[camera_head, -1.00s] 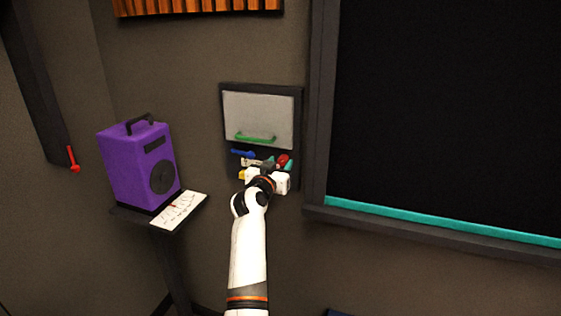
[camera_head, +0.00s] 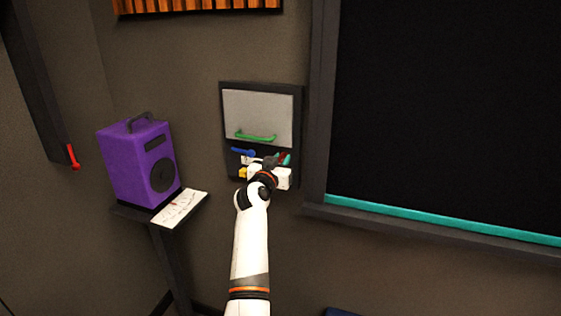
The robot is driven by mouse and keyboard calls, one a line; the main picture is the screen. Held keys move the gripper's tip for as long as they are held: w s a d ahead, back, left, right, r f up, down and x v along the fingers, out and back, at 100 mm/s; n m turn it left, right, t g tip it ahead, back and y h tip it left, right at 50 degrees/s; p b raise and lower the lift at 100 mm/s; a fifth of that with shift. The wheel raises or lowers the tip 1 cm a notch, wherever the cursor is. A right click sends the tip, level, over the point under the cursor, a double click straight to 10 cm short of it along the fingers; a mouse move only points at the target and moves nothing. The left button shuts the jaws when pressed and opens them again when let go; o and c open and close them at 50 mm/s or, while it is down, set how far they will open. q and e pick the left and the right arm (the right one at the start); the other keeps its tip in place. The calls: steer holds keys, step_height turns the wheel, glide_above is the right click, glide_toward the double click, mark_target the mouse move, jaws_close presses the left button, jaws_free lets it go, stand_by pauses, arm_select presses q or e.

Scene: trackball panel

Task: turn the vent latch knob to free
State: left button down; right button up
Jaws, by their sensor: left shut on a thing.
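A dark wall panel (camera_head: 229,112) has a pale grey flap (camera_head: 258,115) with a green bar handle (camera_head: 256,137) at its lower edge. Below the flap are a blue lever (camera_head: 242,151), a red part (camera_head: 283,157), a teal part (camera_head: 288,159) and a yellow part (camera_head: 242,173). My left gripper (camera_head: 270,161) is at the lower part of the panel, shut on a small control there. The gripper hides that control, so I cannot tell its colour, its setting or whether it is the vent latch knob. The right gripper does not show.
A purple speaker (camera_head: 135,167) stands on a small shelf (camera_head: 130,213) left of the panel, with a white paper-like sheet (camera_head: 180,208). A large dark board (camera_head: 440,110) with a teal strip (camera_head: 440,220) is to the right. A red handle (camera_head: 72,157) is at far left.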

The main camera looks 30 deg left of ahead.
arm_select(q)
steer(key=n+p, duration=0.2)
steer(key=n, duration=0.2)
steer(key=shift+r, duration=0.1)
steer(key=n+p, duration=0.2)
steer(key=n, duration=0.3)
steer(key=shift+p, duration=0.3)
steer(key=n+p, duration=0.2)
steer(key=n, duration=0.2)
steer(key=shift+a+n, duration=0.1)
steer(key=shift+n, duration=0.3)
steer(key=shift+f+n+p, duration=0.2)
steer(key=shift+n+p, duration=0.45)
steer(key=shift+n, duration=1.35)
steer(key=c, duration=1.2)
jaws_free()
